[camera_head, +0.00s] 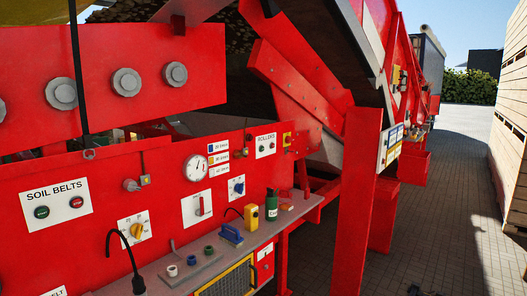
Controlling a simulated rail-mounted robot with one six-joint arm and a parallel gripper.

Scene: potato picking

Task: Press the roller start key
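A white panel labelled ROLLERS (266,137) is on the red machine wall, right of the middle of the head view. It carries two small round keys side by side. The left key is green (261,149) and the right key is red (272,146). Any writing on the keys is too small to read. Nothing covers the panel. A similar white panel labelled SOIL BELTS (57,205), with one green and one red key, is at the far left. My gripper is not in view.
Below the panels is a narrow shelf (160,270) with a green bottle (273,205), a yellow box (251,217) and a blue-handled tool (231,236). A round gauge (195,168) is left of the ROLLERS panel. A red post (357,200) stands to the right. Paved ground (440,230) lies beyond.

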